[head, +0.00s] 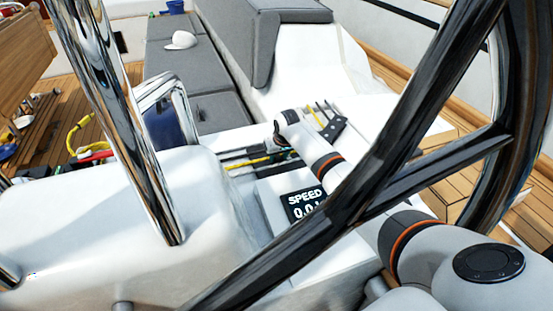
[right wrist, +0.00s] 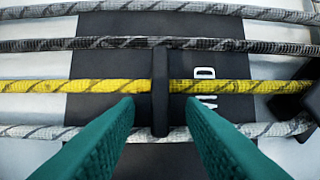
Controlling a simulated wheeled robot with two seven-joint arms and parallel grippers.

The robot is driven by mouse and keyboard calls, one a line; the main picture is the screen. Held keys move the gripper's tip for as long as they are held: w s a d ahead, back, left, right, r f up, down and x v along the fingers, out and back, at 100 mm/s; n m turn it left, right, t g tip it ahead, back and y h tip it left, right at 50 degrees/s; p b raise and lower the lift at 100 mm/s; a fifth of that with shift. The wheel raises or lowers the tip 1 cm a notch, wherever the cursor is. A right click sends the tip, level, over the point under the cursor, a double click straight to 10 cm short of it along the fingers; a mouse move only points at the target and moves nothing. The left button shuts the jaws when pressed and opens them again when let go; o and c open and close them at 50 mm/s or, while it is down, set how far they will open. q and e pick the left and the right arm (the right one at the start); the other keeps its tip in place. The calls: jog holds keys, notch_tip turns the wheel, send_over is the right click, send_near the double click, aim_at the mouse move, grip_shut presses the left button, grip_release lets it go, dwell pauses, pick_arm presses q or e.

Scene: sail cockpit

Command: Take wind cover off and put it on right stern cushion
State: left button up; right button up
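In the right wrist view a black panel (right wrist: 100,64) with white letters, partly hidden by ropes, lies under the lines; the letters may belong to "WIND", so it may be the wind cover. A raised black bar (right wrist: 160,65) stands over it, crossing the yellow rope. My right gripper (right wrist: 160,106) is open, its green fingers either side of the bar's lower end, not visibly touching it. In the head view its arm reaches past the wheel to the ropes. Grey cushions (head: 181,76) line the bench behind; I cannot tell which is the right stern one. My left gripper is not visible.
The black steering wheel (head: 435,85) crosses in front of my right arm. A speed display (head: 303,204) sits below the ropes (head: 262,160). A chrome post (head: 118,110) rises at left. A white cap (head: 181,40) and a blue cup (head: 175,7) stand on the bench.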

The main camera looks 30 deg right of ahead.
aim_at(279, 157)
grip_shut()
notch_tip(279, 157, up, 10)
dwell(0.6)
